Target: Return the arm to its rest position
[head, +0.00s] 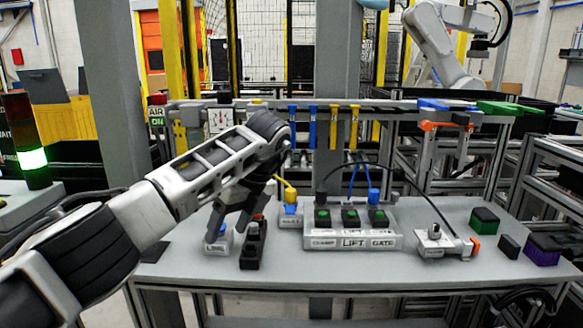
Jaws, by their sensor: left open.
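My left arm reaches in from the left across the grey table (310,266). Its gripper (237,234) points down over the table's left part. The gripper is open, with its fingers close around or beside a small black block device (253,258) with a red part on top. I cannot tell whether the fingers touch it. A small grey box with a blue knob (217,243) stands just left of the fingers, partly hidden by them. My right gripper is not in the head view.
A grey control box (352,242) labelled CLAMP, LIFT, GATE stands mid-table. A cabled fixture (437,243), a green block (484,220) and a purple block (542,249) sit to the right. A rail (340,104) with blue and yellow hangers runs behind. The front table strip is clear.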

